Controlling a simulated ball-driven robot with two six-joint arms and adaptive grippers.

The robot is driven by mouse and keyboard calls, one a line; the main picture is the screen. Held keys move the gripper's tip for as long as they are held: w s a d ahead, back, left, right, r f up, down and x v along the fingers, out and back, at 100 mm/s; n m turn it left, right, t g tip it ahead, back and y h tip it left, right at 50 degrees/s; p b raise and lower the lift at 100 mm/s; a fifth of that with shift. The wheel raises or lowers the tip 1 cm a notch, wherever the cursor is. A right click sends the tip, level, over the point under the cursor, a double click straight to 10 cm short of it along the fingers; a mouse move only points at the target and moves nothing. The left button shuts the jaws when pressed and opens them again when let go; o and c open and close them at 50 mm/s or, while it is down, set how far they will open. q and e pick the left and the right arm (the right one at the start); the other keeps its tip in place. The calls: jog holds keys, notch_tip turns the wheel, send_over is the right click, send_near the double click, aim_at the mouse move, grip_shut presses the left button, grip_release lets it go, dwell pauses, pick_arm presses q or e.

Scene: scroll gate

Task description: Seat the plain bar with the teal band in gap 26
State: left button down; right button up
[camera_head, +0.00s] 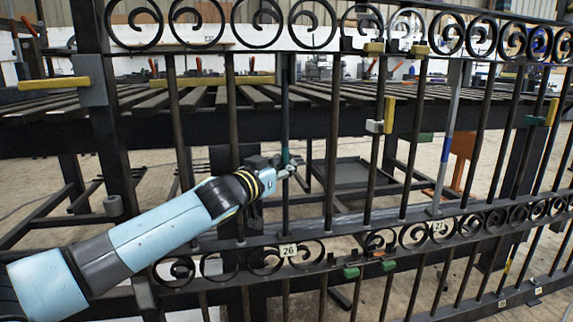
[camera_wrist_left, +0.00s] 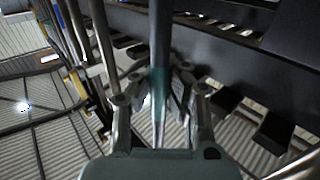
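The plain dark bar with the teal band (camera_head: 285,115) stands roughly upright in the gate's gap, above the label 26 (camera_head: 288,250). Its upper end is at the top rail and its lower end is near the lower scroll rail. I cannot tell whether either end is seated. My left gripper (camera_head: 289,170) is at the bar's mid-height, by the teal band. In the left wrist view the bar (camera_wrist_left: 161,35) runs between the fingers (camera_wrist_left: 162,90), which look closed in on it at the teal band (camera_wrist_left: 160,80). My right gripper is out of view.
Fixed dark bars stand close on both sides. Yellow blocks (camera_head: 375,47) and green blocks (camera_head: 351,272) sit on the rails. A slatted bench (camera_head: 330,95) stands behind the gate.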

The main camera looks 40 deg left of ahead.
pick_arm(q)
jog(key=shift+a+f, duration=0.1)
jog(key=shift+f, duration=0.1)
jog(key=c, duration=1.6)
grip_release()
jog(key=shift+o, duration=1)
jog(key=shift+r, duration=0.1)
jog(key=shift+s, duration=0.1)
jog(key=s, duration=1.1)
jog(key=shift+s+d, duration=0.25)
jog(key=shift+s, duration=0.15)
